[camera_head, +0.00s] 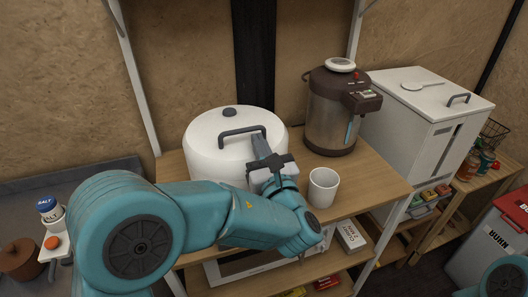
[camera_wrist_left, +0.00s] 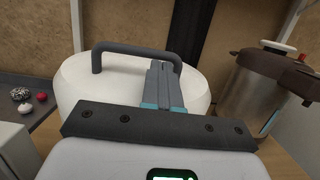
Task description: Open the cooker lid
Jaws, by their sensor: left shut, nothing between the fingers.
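The white rounded cooker (camera_head: 205,150) stands on the wooden shelf, its lid down. A dark grey handle (camera_head: 242,130) arches across the lid, and a dark button (camera_head: 229,112) sits behind it. My left gripper (camera_head: 260,142) is shut and empty, its fingers at the right end of the handle. In the left wrist view the shut fingers (camera_wrist_left: 163,75) overlap the right part of the handle (camera_wrist_left: 125,46), above the white lid (camera_wrist_left: 80,90). I cannot tell whether they touch it. My right gripper is out of view.
A white cup (camera_head: 323,187) stands close to the right of my left gripper. A brown and steel hot-water dispenser (camera_head: 327,118) stands to the right of the cooker. A white box-shaped appliance (camera_head: 410,115) is further right. Shelf posts (camera_head: 135,80) rise behind.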

